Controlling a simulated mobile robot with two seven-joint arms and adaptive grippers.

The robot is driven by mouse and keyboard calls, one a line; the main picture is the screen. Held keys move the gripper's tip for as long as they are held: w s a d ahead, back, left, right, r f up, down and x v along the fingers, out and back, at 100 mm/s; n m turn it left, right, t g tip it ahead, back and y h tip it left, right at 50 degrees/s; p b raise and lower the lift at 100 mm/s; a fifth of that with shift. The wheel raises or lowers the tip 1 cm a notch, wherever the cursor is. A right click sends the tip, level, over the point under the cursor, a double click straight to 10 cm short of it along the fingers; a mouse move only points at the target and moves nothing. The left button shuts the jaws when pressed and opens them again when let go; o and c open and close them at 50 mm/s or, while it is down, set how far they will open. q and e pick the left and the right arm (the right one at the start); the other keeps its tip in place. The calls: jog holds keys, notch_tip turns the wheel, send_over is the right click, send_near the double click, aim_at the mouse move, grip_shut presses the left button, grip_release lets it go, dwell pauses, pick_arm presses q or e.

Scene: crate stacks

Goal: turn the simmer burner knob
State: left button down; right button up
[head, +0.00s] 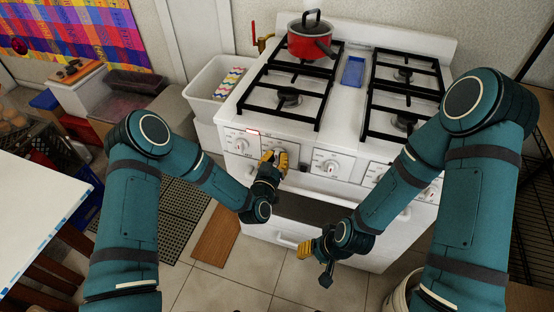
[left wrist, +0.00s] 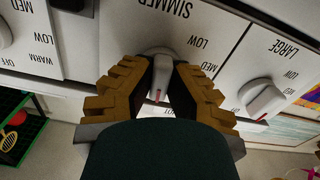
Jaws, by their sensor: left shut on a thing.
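The white simmer knob (left wrist: 162,75) sits under the printed word SIMMER in the left wrist view, its red mark pointing toward my palm. My left gripper (left wrist: 162,82) has its yellow-brown fingers on both sides of this knob, closed on it. In the head view my left gripper (head: 273,160) is at the front panel of the white stove (head: 300,192), and its fingers cover most of the knob. My right gripper (head: 312,254) hangs in front of the lower stove front, apart from any knob; its jaw gap is not clear.
Other knobs sit on both sides, one (head: 241,145) to the left and one (head: 329,167) to the right. A red pot (head: 309,44) stands on a back burner. A bar handle runs below the panel. A white bin (head: 204,82) stands left of the stove.

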pick_arm(q)
jog(key=shift+w+r+m, duration=0.1)
jog(key=shift+r+m, duration=0.1)
jog(key=shift+m, duration=0.4)
jog(key=shift+b, duration=0.3)
jog(key=c, duration=1.1)
grip_release()
jog(key=shift+o, duration=0.8)
jog(key=shift+w+d+f, duration=0.1)
jog(key=shift+s+a+f, duration=0.15)
jog(key=shift+s+a, duration=0.1)
jog(key=shift+s, duration=0.4)
jog(key=v, duration=1)
jog(key=shift+s, duration=0.35)
